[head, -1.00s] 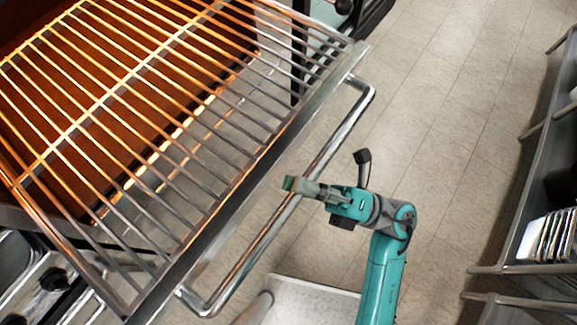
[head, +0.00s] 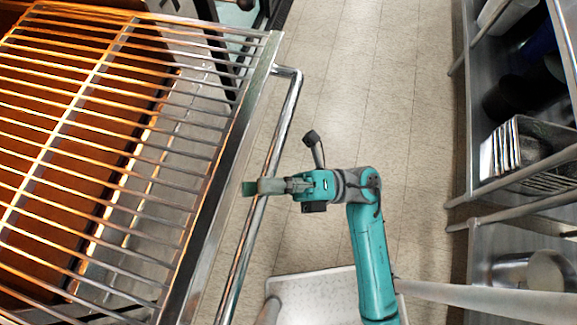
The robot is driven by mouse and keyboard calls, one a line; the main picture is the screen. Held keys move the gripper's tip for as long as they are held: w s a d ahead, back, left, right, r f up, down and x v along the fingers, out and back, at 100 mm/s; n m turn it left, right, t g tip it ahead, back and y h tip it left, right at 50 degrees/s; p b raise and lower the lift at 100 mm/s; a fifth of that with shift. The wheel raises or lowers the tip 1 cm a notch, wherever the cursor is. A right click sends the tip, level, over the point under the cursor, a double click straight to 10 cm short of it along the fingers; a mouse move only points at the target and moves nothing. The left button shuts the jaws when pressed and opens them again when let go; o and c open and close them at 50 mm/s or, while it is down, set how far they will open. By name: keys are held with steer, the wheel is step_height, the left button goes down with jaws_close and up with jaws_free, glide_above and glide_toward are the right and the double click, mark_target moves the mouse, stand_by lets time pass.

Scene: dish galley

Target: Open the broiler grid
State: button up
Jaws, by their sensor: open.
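The broiler grid (head: 207,198) is a metal rack of parallel bars that fills the left of the head view. It extends out past the glowing orange broiler interior (head: 40,160). A chrome bar handle (head: 285,108) runs along its right edge. My gripper (head: 250,187) is open at the handle, with its fingers reaching across the bar from the right. From above I cannot tell whether the fingers touch the bar. The lower finger is mostly hidden.
Tiled floor (head: 400,120) lies open to the right of the grid. Metal shelving (head: 475,170) stands along the right side, holding a dark rack (head: 548,140) with upright pale plates or trays (head: 506,150).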

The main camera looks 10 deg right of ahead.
steer(key=v, duration=1.2)
stand_by(0.6)
steer(key=s+d+r+m+t+h, duration=0.1)
steer(key=s+d+m+t+h, duration=0.1)
steer(key=m+t+h, duration=0.85)
steer(key=s+d+r+m+t+h, duration=0.2)
steer(key=s+d+m+t+h, duration=0.15)
steer(key=m+t, duration=1.35)
steer(key=s+d+f+m+g+h, duration=0.4)
steer(key=s+f+m+g+h, duration=0.5)
steer(key=f+m+g+h, duration=0.1)
steer(key=shift+s+d+f+m+g, duration=0.35)
steer(key=shift+m+g, duration=0.2)
steer(key=shift+m, duration=0.5)
